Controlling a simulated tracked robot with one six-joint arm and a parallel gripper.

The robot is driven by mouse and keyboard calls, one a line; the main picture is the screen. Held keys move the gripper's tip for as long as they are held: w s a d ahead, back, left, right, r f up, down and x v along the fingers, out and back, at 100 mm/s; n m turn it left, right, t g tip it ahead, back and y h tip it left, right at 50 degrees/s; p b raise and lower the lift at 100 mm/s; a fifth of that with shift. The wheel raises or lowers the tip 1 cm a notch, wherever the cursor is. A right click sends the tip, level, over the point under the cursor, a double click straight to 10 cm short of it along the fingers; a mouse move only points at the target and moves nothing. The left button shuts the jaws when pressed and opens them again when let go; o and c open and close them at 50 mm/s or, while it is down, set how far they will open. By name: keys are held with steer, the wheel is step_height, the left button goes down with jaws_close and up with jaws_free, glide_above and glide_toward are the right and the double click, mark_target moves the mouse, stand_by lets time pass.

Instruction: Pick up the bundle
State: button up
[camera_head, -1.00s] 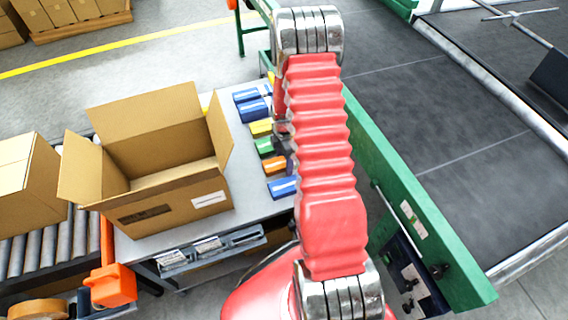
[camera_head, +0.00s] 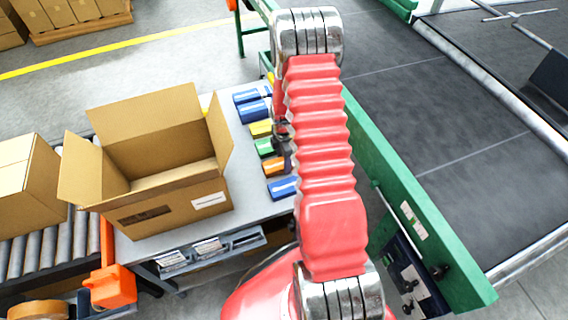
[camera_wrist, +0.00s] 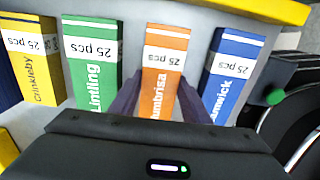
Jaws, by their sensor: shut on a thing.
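Several printed bundles stand in a row on a grey table. In the wrist view, the orange bundle (camera_wrist: 160,58) is between the two dark fingers of my gripper (camera_wrist: 160,98), which are shut on its sides. The green bundle (camera_wrist: 95,62) and yellow bundle (camera_wrist: 38,62) are to its left, and a blue bundle (camera_wrist: 236,68) is to its right. In the head view, the orange bundle (camera_head: 272,167) sits between the green (camera_head: 265,147) and blue (camera_head: 283,188) ones. My red arm hides much of the gripper there. I cannot tell whether the bundle is off the table.
An open cardboard box (camera_head: 165,205) stands on the table (camera_head: 240,220), left of the bundles. Two more blue bundles (camera_head: 254,111) lie at the far end. A green-framed conveyor (camera_head: 440,245) runs along the right. A closed carton (camera_head: 28,185) sits on rollers at left.

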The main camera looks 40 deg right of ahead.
step_height(320, 180, up, 10)
stand_by(0.7)
stand_by(0.5)
